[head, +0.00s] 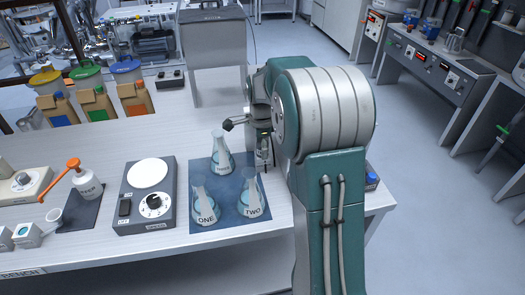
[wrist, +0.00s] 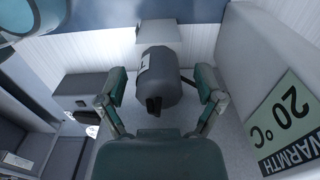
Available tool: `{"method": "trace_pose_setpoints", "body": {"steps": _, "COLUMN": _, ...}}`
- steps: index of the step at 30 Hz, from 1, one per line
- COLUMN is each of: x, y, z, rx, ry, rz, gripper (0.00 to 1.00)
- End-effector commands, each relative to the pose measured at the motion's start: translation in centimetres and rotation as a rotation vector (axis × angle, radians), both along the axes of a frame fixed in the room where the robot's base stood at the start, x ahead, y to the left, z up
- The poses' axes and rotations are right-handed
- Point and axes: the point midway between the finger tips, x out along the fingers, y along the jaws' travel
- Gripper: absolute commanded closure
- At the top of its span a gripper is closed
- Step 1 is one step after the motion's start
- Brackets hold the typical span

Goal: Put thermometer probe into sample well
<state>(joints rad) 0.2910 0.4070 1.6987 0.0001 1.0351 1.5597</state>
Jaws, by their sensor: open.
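A dark grey cylinder (wrist: 178,85) with a white label, apparently the thermometer probe's body, shows in the wrist view. It lies between the fingers of my gripper (wrist: 162,74), which are spread, with visible gaps on both sides. A short dark piece sticks out of its near end. A pale grey block (wrist: 158,30) is just beyond it; I cannot tell whether they touch. In the head view my gripper (head: 264,153) is low beside the blue mat, partly hidden by my arm, and the cylinder cannot be made out. I cannot identify the sample well with certainty.
Flasks ONE (head: 205,207), TWO (head: 251,203) and THREE (head: 221,158) stand on a blue mat (head: 226,222) left of my arm. A hotplate (head: 147,195) stands farther left. A sign reading 20 °C and WARMTH (wrist: 287,120) is close on the wrist view's right.

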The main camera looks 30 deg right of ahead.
Motion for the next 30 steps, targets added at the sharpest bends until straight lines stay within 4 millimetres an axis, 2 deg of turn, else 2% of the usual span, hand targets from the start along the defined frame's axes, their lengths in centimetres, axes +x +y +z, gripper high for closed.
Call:
{"method": "trace_pose_setpoints", "body": {"steps": 2, "x": -0.01, "y": 0.00, "z": 0.01, "rx": 0.000, "ry": 0.000, "rz": 0.000, "gripper": 0.14}}
{"method": "trace_pose_setpoints", "body": {"steps": 5, "x": -0.01, "y": 0.00, "z": 0.02, "rx": 0.000, "ry": 0.000, "rz": 0.000, "gripper": 0.54}}
{"method": "trace_pose_setpoints", "body": {"steps": 6, "x": -0.01, "y": 0.00, "z": 0.02, "rx": 0.000, "ry": 0.000, "rz": 0.000, "gripper": 0.72}}
{"method": "trace_pose_setpoints", "body": {"steps": 8, "x": 0.00, "y": 0.00, "z": 0.02, "rx": 0.000, "ry": 0.000, "rz": 0.000, "gripper": 0.99}}
{"method": "trace_pose_setpoints", "body": {"steps": 30, "x": 0.03, "y": -0.02, "z": 0.27, "rx": 0.000, "ry": 0.001, "rz": 0.000, "gripper": 1.00}}
